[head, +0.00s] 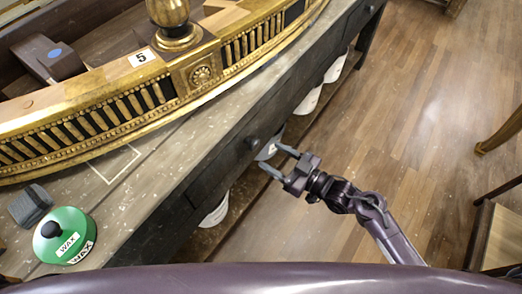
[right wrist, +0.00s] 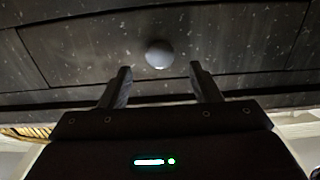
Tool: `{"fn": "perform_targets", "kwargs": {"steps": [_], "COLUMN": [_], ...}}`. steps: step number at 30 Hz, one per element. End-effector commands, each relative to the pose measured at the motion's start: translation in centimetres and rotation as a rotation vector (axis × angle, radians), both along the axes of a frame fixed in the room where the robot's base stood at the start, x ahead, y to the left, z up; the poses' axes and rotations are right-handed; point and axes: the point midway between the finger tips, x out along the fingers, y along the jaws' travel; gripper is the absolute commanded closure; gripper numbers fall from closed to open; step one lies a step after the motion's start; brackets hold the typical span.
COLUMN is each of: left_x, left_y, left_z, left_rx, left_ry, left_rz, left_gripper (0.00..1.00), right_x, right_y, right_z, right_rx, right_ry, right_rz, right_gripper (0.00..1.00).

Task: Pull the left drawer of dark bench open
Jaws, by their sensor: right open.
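The dark bench (head: 165,168) runs diagonally across the head view. Its left drawer (head: 225,160) has a dark front with a round knob (head: 253,142); the front looks flush with the bench. In the right wrist view the drawer front (right wrist: 95,50) fills the upper part, and the knob (right wrist: 159,54) is ahead of the fingers, near the middle of the gap. My right gripper (head: 274,160) is open and empty, with its fingertips just short of the knob; it also shows in the right wrist view (right wrist: 159,85). My left gripper is not in view.
A gilt console piece (head: 130,105) lies on the bench top. A green wax tin (head: 65,235) and a grey block (head: 30,205) are at the near left. White containers (head: 308,102) stand beneath the bench. Wooden floor (head: 420,90) is open to the right.

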Motion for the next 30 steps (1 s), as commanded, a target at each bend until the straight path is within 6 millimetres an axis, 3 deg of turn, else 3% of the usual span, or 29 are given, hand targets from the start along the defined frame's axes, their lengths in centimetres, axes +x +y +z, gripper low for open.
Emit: {"fn": "perform_targets", "kwargs": {"steps": [9, 21, 30], "left_x": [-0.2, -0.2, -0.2], "left_y": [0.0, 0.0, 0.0], "left_z": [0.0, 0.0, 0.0], "left_rx": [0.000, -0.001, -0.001], "left_ry": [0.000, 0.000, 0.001], "left_rz": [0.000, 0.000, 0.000], "left_gripper": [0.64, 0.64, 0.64], "right_x": [2.8, 3.3, 3.3], "right_y": [3.8, 4.5, 4.4], "right_z": [0.0, -0.1, -0.1], "right_rx": [0.001, -0.002, -0.002], "right_ry": [0.001, 0.001, 0.001], "right_rz": [-0.003, -0.003, -0.003], "right_gripper": [0.43, 0.44, 0.83]}}
